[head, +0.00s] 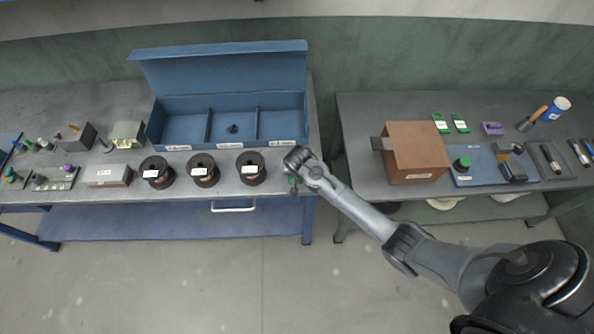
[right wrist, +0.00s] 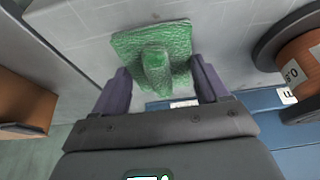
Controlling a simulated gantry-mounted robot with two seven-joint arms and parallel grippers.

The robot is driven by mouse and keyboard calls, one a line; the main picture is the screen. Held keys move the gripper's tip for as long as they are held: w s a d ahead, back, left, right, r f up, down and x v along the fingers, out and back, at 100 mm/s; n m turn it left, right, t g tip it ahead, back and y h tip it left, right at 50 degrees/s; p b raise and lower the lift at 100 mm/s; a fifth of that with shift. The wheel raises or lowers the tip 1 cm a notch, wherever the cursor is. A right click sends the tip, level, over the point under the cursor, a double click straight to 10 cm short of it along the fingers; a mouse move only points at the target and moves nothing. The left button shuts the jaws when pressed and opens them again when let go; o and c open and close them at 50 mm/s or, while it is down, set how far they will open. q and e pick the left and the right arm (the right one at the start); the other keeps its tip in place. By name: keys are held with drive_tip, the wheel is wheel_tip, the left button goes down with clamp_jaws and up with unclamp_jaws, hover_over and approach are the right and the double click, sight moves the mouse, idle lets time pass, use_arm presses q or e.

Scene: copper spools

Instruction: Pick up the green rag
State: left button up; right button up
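The green rag (right wrist: 150,45) lies on the grey bench top in the right wrist view, spread flat with a raised bunch in its middle. In the right wrist view the right gripper's two fingers (right wrist: 160,72) are apart, one on each side of the raised bunch. I cannot tell whether they touch the cloth. My left gripper is not in view.
Three copper spools (head: 251,168) stand in a row left of the right gripper. Behind them is an open blue box (head: 208,122) with compartments. A gap separates this bench from the right bench, which holds a brown box (head: 415,152).

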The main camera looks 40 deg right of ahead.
drive_tip(key=c, duration=0.4)
drive_tip(key=shift+r, duration=0.15)
drive_tip(key=shift+r, duration=0.55)
wheel_tip(320, 180, up, 3)
drive_tip(key=shift+f, duration=0.2)
drive_tip(key=s+d+r, duration=0.1)
drive_tip(key=s+r, duration=0.1)
drive_tip(key=s, duration=0.1)
drive_tip(key=s+d+r, duration=0.1)
drive_tip(key=s+r, duration=0.1)
drive_tip(key=s, duration=0.2)
drive_tip(key=s+d+r+p, duration=0.1)
drive_tip(key=s+r, duration=0.2)
drive_tip(key=s, duration=0.1)
drive_tip(key=shift+s+d, duration=0.1)
drive_tip(key=shift+s, duration=0.05)
